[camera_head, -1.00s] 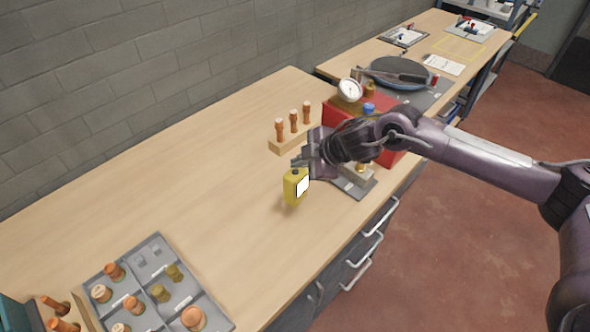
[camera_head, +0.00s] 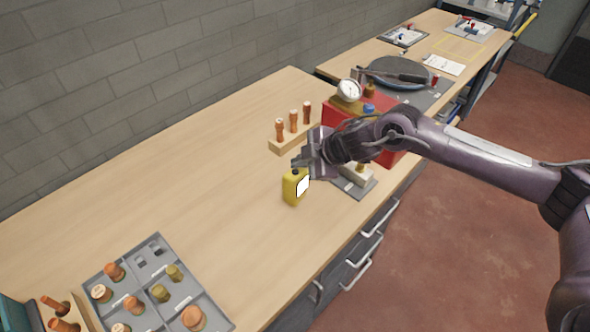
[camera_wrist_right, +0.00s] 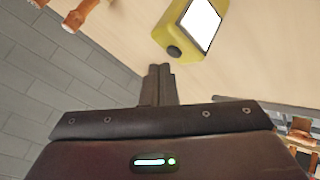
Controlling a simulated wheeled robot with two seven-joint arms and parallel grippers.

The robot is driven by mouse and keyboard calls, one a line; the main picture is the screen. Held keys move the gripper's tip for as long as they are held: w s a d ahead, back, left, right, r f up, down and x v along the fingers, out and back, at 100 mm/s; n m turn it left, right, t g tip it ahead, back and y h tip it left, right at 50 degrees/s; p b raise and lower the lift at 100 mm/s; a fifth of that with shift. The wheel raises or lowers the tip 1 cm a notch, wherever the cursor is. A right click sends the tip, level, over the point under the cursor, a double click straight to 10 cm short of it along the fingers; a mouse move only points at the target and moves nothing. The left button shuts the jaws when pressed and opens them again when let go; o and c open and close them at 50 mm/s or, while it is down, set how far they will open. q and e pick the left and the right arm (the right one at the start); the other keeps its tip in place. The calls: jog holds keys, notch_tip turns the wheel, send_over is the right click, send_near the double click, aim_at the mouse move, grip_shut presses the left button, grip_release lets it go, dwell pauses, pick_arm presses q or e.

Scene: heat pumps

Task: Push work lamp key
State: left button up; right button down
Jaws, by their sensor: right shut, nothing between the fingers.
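The work lamp (camera_head: 292,189) is a small yellow box with a bright white panel, standing on the wooden bench. Its dark round key (camera_head: 295,172) is on its top end. My right gripper (camera_head: 300,163) is shut and empty, with its fingertips right by the top of the lamp. In the right wrist view the shut fingertips (camera_wrist_right: 159,70) are close to the dark key (camera_wrist_right: 174,52) of the yellow lamp (camera_wrist_right: 190,40); I cannot tell whether they touch it. My left gripper is not in view.
A wooden block (camera_head: 288,143) with several copper fittings stands behind the gripper. A red case (camera_head: 340,112) with a gauge (camera_head: 349,90) and a grey plate (camera_head: 352,187) lie to the right. A grey tray (camera_head: 150,285) of fittings is at the front left. The bench between is clear.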

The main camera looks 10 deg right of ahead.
jog(key=shift+f, duration=0.1)
jog(key=shift+f, duration=0.3)
jog(key=shift+f, duration=0.15)
dwell(0.4)
jog(key=shift+r+p, duration=0.4)
jog(key=shift+r, duration=0.2)
notch_tip(320, 180, up, 6)
jog(key=p, duration=0.5)
dwell(0.4)
